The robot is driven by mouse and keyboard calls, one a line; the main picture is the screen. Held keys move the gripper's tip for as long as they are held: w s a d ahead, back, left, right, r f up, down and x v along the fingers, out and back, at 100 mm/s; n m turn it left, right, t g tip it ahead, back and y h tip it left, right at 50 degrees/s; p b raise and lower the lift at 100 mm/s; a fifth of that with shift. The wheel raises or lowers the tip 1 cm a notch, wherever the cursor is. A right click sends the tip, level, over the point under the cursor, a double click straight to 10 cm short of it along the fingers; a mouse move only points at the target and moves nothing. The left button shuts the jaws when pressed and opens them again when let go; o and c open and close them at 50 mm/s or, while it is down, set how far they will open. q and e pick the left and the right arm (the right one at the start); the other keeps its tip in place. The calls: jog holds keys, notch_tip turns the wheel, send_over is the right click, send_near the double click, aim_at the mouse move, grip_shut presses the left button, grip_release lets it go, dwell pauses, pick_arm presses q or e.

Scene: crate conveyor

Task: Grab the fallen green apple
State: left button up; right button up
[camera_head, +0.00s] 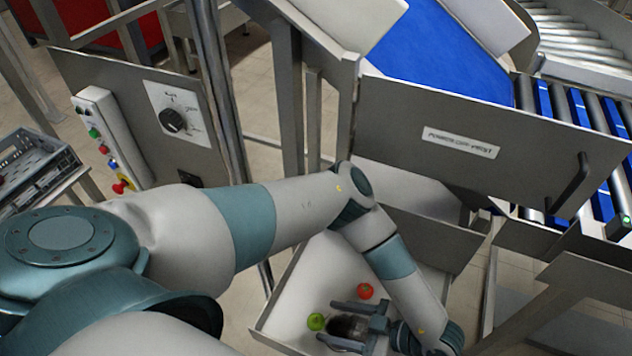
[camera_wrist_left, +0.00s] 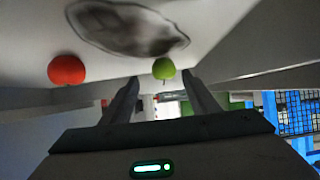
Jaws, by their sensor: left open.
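The green apple (camera_head: 316,322) lies in a pale tray (camera_head: 290,286) low in the head view. My left gripper (camera_head: 329,323) is open, and its fingers point left, with the apple at or just beyond the fingertips. In the left wrist view the green apple (camera_wrist_left: 164,68) shows in line with the gap between the two fingertips (camera_wrist_left: 161,80). I cannot tell whether they touch it. The gripper holds nothing. My right gripper is not in view.
A red round fruit (camera_head: 365,291) lies in the tray near the upper finger; it also shows in the wrist view (camera_wrist_left: 67,70). A dark oval patch (camera_wrist_left: 128,28) marks the tray. A grey panel with a handle (camera_head: 570,190) and a conveyor (camera_head: 560,104) stand above right.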

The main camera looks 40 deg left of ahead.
aim_at(320, 322)
pick_arm(q)
jog(key=shift+s+a+f, duration=0.1)
jog(key=shift+a, duration=0.05)
jog(key=x, duration=0.1)
jog(key=p+x, duration=0.1)
jog(key=x, duration=0.1)
jog(key=shift+s+a, duration=0.3)
jog(key=shift+s, duration=0.15)
jog(key=shift+a+f, duration=0.35)
jog(key=shift+a, duration=0.2)
jog(key=shift+c, duration=0.3)
jog(key=c, duration=1)
